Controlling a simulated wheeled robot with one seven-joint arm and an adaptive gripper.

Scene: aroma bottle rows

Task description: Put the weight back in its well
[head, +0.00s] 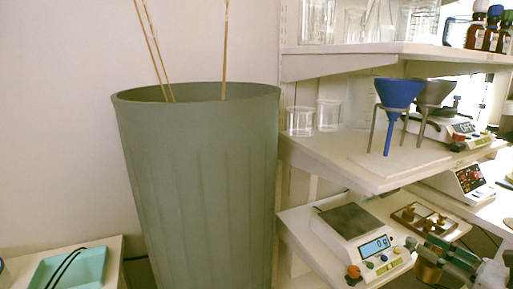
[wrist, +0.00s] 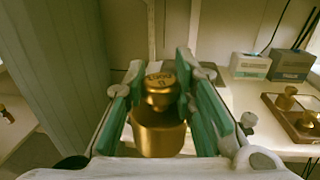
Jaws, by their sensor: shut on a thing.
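My gripper (head: 434,259) is at the lower right of the head view. It is shut on a large brass weight (head: 427,273), which hangs below the fingers and is partly hidden by them. In the wrist view the green fingers of my gripper (wrist: 160,78) close on both sides of the knob of this weight (wrist: 158,138), which looks upright and has markings on its top. A brown weight box (head: 404,229) with smaller brass weights stands just behind my gripper. The box (wrist: 271,98) shows at the right of the wrist view, apart from the held weight. Its wells are not clear.
A balance (head: 349,221) reading 0 g stands left of the box. Above it a shelf holds a blue funnel (head: 400,94) in a stand and glass beakers (head: 300,121). A tall grey-green bin (head: 197,185) stands left. Two small cartons (wrist: 250,66) are behind the box.

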